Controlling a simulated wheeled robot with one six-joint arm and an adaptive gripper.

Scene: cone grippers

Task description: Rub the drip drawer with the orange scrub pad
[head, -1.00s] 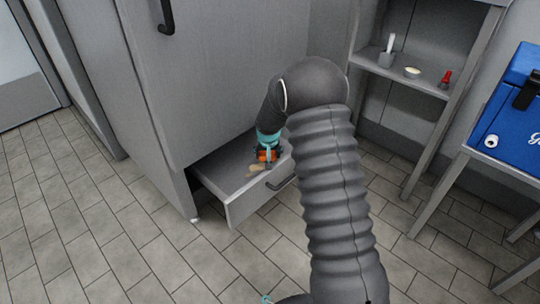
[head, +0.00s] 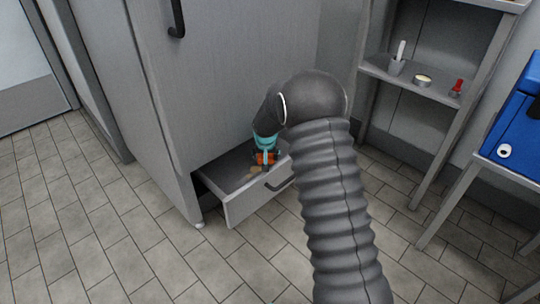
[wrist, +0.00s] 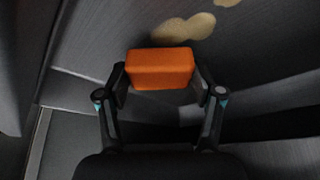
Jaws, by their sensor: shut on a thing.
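The drip drawer (head: 240,205) is pulled out at the bottom of the grey cabinet, with a dark handle on its front. Tan stains mark its floor; in the wrist view a stain (wrist: 183,28) lies just beyond the pad. My gripper (head: 265,160) is inside the drawer opening, pointing down. In the wrist view my gripper (wrist: 160,80) is shut on the orange scrub pad (wrist: 160,68), a finger at each end. The orange scrub pad (head: 266,158) also shows in the head view. Whether it touches the drawer floor I cannot tell.
The tall grey cabinet (head: 215,80) rises above the drawer. At right, a shelf (head: 425,88) holds a grey cup with a white-handled tool, a small round dish and a red item. A blue box (head: 515,120) stands on a table. The tiled floor at left is clear.

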